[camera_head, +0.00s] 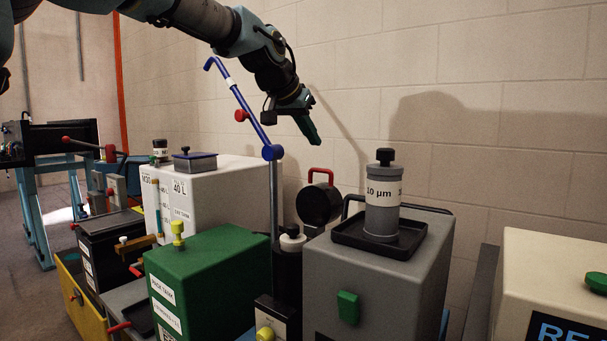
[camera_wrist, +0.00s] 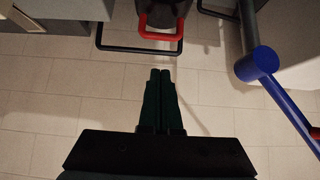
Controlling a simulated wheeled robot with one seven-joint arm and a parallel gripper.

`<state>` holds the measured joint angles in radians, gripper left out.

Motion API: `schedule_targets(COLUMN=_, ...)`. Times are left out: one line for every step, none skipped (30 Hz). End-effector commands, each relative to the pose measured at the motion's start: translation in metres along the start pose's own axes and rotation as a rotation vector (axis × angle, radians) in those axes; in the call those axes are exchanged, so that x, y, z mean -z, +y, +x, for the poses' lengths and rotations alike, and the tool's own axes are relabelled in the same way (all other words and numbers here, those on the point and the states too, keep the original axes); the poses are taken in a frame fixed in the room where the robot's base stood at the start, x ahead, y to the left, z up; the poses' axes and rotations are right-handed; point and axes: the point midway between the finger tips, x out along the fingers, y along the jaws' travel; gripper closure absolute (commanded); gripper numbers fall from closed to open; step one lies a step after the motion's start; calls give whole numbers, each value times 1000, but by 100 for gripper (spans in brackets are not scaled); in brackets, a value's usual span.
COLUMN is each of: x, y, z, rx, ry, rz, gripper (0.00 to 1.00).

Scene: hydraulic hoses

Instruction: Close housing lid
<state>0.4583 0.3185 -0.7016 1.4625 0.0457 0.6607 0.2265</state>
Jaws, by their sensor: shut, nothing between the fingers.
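My gripper (camera_head: 312,135) hangs high in front of the wall, pointing down to the right. Its dark green fingers (camera_wrist: 160,74) are pressed together and empty in the wrist view. A dark round part with a red handle (camera_head: 320,177), which looks like the housing lid (camera_head: 318,206), stands on edge left of the grey box, below my gripper. The red handle also shows at the top of the wrist view (camera_wrist: 159,36), just ahead of the fingertips in the picture and apart from them. The body under the lid is mostly hidden by things in front.
A blue lever on a grey post (camera_head: 258,128) rises left of my gripper; it also shows in the wrist view (camera_wrist: 262,62). A grey box (camera_head: 405,275) carries a black tray (camera_head: 408,238) with a 10 µm canister (camera_head: 382,208). A green tank (camera_head: 222,265) stands in front.

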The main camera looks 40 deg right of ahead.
Motion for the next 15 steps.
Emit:
schedule_targets(x=6, y=6, z=1, rx=-10, ry=11, rz=9, gripper=100)
schedule_targets(x=8, y=8, z=1, rx=-13, ry=14, rz=12, gripper=100)
schedule_targets(x=10, y=9, z=3, rx=-16, ry=16, rz=14, gripper=100)
schedule_targets(x=10, y=10, z=5, rx=-17, ry=16, rz=14, gripper=100)
schedule_targets(x=10, y=10, z=7, rx=-17, ry=15, rz=14, gripper=100)
schedule_targets(x=10, y=9, z=12, rx=-17, ry=14, rz=12, gripper=100)
schedule_targets(x=10, y=9, z=16, rx=-17, ry=13, rz=12, gripper=100)
schedule_targets(x=10, y=9, z=21, rx=-17, ry=13, rz=13, gripper=100)
schedule_targets(x=10, y=10, z=28, rx=-18, ry=12, rz=13, gripper=100)
schedule_targets(x=11, y=9, z=34, rx=-17, ry=12, rz=13, gripper=100)
schedule_targets(x=11, y=10, z=40, rx=-18, ry=12, rz=11, gripper=100)
schedule_targets(x=11, y=10, z=48, rx=-18, ry=12, rz=13, gripper=100)
schedule_targets(x=11, y=10, z=54, rx=-17, ry=11, rz=12, gripper=100)
schedule_targets(x=11, y=10, z=60, rx=-17, ry=12, rz=11, gripper=100)
schedule_targets(x=12, y=10, z=68, rx=-16, ry=13, rz=12, gripper=100)
